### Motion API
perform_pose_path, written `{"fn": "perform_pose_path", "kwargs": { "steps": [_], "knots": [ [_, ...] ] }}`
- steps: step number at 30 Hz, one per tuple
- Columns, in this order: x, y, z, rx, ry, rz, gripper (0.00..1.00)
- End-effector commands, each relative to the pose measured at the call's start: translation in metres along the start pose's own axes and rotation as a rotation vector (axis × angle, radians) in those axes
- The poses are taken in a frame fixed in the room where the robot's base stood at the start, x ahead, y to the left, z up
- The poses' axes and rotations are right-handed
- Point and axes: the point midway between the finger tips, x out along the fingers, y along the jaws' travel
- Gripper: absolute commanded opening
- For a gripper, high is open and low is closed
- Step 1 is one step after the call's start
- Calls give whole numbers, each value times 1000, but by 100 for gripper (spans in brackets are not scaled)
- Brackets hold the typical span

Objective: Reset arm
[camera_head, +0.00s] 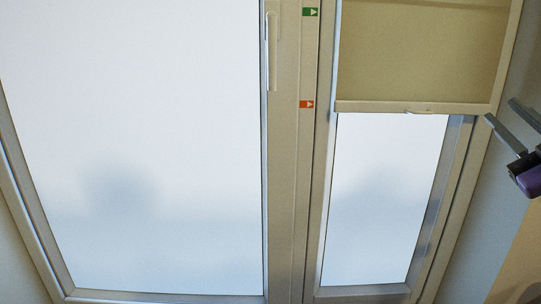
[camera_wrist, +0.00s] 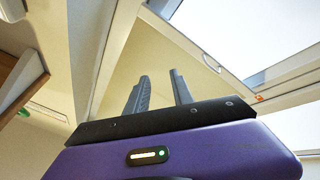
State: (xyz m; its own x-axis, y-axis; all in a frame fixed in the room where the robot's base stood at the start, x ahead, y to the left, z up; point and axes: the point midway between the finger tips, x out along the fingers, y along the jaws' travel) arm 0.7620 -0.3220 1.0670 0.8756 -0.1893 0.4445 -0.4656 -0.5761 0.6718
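My gripper (camera_head: 507,127) is at the right edge in the head view, with its dark fingers pointing up and left and part of its purple body cut off by the frame. In the wrist view my gripper (camera_wrist: 160,90) shows two dark fingers standing apart with an empty gap between them. It is open and holds nothing. No shoes or cubbies can be made out in the head view.
A large frosted window (camera_head: 130,150) fills the left of the head view. A narrower window (camera_head: 385,200) with a beige blind (camera_head: 420,50) is at the right. The wrist view shows a brown wooden edge (camera_wrist: 20,85) at the left.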

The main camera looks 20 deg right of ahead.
Motion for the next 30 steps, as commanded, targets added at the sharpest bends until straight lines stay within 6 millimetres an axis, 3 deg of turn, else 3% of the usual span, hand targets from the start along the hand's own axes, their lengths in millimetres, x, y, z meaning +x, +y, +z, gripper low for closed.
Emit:
{"fn": "perform_pose_path", "kwargs": {
  "steps": [6,14,22,30],
  "knots": [
    [-39,-46,33,296,-65,124,29],
    [-107,-124,52,580,-137,205,29],
    [-191,-204,44,767,-212,187,29],
    [-283,-268,16,870,-297,72,29]
  ]
}}
